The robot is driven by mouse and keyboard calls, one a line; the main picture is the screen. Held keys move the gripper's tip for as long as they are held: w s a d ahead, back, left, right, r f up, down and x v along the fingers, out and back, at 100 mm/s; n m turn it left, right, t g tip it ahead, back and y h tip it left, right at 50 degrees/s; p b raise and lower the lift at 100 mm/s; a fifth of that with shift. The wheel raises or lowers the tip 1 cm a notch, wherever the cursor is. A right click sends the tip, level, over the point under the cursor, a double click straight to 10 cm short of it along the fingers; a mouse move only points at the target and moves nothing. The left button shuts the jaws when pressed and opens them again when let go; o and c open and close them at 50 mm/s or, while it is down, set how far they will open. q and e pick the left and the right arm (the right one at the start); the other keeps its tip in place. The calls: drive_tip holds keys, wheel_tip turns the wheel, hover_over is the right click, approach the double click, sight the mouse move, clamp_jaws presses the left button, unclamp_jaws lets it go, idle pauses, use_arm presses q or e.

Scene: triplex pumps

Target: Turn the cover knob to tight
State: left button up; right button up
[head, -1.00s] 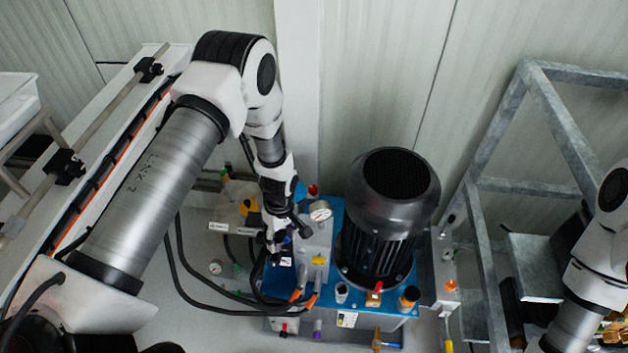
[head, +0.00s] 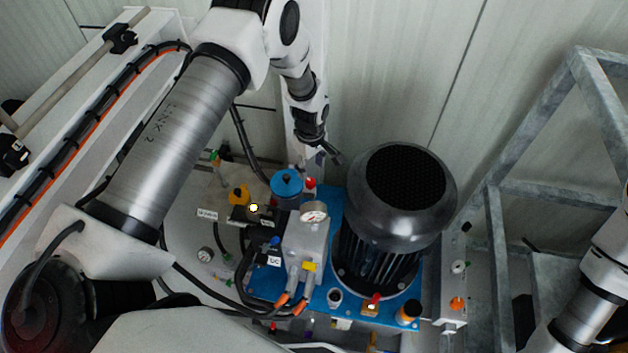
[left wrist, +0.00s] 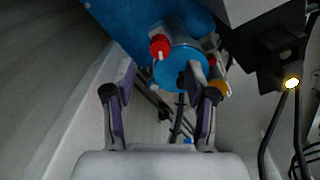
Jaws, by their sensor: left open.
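A blue-topped pump unit with a black motor (head: 388,235) stands in the middle of the head view. A blue round cap (head: 287,183) and a small red knob (head: 310,182) are at its back left; I cannot tell which part is the cover knob. My left gripper (head: 328,153) is above and behind them, apart from the unit. In the left wrist view my left gripper (left wrist: 160,82) is open and empty. Beyond its fingers are a red knob (left wrist: 160,46) and a blue cylinder (left wrist: 172,72), partly hidden by the right finger. My right gripper is outside the view.
A pressure gauge (head: 314,212) stands on a grey block beside the motor. Black hoses (head: 215,286) loop at the unit's left. A grey metal frame (head: 497,250) stands at the right, and a wall is close behind.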

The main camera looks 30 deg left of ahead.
sight(311, 181)
use_arm(q)
wheel_tip(311, 181, down, 6)
drive_tip(key=shift+s+r+p, duration=0.1)
drive_tip(key=shift+p, duration=0.2)
drive_tip(key=shift+f, duration=0.55)
drive_tip(key=shift+r, duration=0.1)
clamp_jaws()
